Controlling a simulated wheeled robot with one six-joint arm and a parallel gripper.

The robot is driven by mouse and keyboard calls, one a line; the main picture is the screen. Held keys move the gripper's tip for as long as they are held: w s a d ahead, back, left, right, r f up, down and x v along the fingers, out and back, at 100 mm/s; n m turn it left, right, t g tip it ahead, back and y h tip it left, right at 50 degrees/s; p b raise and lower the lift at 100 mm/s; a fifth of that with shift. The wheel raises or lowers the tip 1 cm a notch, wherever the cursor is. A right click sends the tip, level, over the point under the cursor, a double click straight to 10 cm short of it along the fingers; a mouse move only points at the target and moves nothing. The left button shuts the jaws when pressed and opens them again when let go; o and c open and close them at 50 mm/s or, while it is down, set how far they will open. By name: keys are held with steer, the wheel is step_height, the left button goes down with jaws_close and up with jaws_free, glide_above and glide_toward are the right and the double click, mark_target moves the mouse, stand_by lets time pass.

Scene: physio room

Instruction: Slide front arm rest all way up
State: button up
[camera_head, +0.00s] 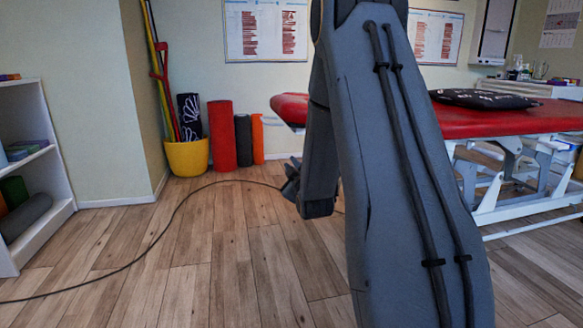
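A red-padded treatment table (530,120) stands at the right on a white and grey metal frame (490,212). A red padded part (288,107) shows to the left of my arm at the table's end. I cannot tell whether it is the front arm rest, and its link to the table is hidden behind my arm. My large grey arm fills the middle of the view. A small dark part at its end, likely my gripper (291,184), shows above the floor, below and apart from the red part. Its fingers cannot be made out.
A black cushion (484,99) lies on the table. A yellow bucket (187,157) with poles and rolled mats (222,134) stand by the back wall. A white shelf (45,165) is at the left. A black cable (150,247) crosses the otherwise clear wooden floor.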

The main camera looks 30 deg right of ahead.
steer(key=shift+a+f, duration=0.1)
steer(key=shift+f, duration=0.05)
jaws_close()
steer(key=shift+r, duration=0.2)
steer(key=r+p, duration=0.3)
steer(key=r, duration=0.1)
steer(key=r+p, duration=0.3)
steer(key=r, duration=0.1)
steer(key=d+r+p, duration=0.1)
steer(key=r+p, duration=0.1)
steer(key=r, duration=0.2)
steer(key=shift+s+p, duration=0.15)
steer(key=shift+p, duration=0.25)
steer(key=o, duration=0.6)
jaws_free()
steer(key=shift+d, duration=0.1)
steer(key=p+v, duration=0.2)
steer(key=v, duration=0.5)
steer(key=shift+s, duration=0.4)
